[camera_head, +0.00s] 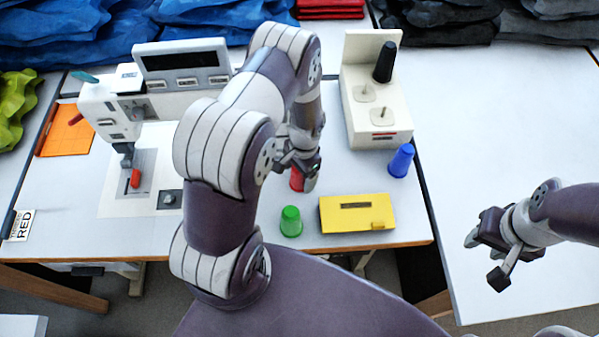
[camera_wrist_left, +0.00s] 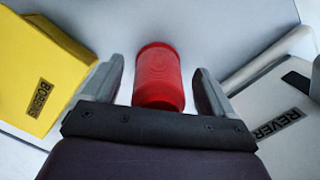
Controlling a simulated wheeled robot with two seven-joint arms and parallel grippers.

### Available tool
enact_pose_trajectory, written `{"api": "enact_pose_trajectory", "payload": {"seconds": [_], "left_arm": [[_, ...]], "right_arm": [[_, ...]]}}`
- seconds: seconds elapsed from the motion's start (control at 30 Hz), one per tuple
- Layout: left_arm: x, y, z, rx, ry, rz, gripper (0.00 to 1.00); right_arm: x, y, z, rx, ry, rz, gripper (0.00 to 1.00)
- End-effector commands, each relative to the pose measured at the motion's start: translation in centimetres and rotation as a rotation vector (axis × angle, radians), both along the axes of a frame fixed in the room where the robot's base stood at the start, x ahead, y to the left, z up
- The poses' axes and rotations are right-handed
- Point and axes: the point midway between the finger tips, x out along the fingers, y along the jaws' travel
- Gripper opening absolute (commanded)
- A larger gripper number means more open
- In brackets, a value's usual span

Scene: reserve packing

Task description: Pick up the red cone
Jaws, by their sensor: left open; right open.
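The red cone (camera_head: 297,180) stands on the white table, partly hidden behind my left gripper in the head view. My left gripper (camera_head: 300,165) is open just above it. In the left wrist view the red cone (camera_wrist_left: 158,76) lies between the two open fingers of my left gripper (camera_wrist_left: 160,92), with a gap on each side. My right gripper (camera_head: 488,258) is open and empty, out to the right over another white table.
A green cone (camera_head: 290,222) and a yellow box (camera_head: 357,213) are near the front edge. A blue cone (camera_head: 401,160) stands right, by a cream thread stand (camera_head: 360,120) with a black cone (camera_head: 384,62). A sewing machine (camera_head: 180,75) is at left.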

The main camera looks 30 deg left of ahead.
Motion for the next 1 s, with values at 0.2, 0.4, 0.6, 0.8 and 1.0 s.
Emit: {"api": "enact_pose_trajectory", "payload": {"seconds": [0.2, 0.4, 0.6, 0.8, 1.0], "left_arm": [[0.0, 0.0, 0.0, 0.0, 0.0, 0.0, 0.38], [0.0, 0.0, 0.0, 0.0, 0.0, 0.0, 0.22], [0.1, 0.0, 0.5, 0.0, -0.002, 0.0, 0.22], [0.2, 0.0, 3.2, 0.001, -0.004, 0.0, 0.22], [2.8, -2.5, 6.0, 0.001, -0.005, -0.004, 0.22]], "right_arm": [[0.0, 0.0, 0.0, 0.0, 0.0, 0.0, 0.43], [0.0, 0.0, 0.0, 0.0, 0.0, 0.0, 0.43], [0.0, 0.0, -0.1, 0.0, 0.0, 0.0, 0.43], [0.0, 0.0, -0.6, 0.0, 0.0, 0.0, 0.43], [0.0, 0.0, -1.7, 0.0, 0.0, 0.0, 0.43]]}}
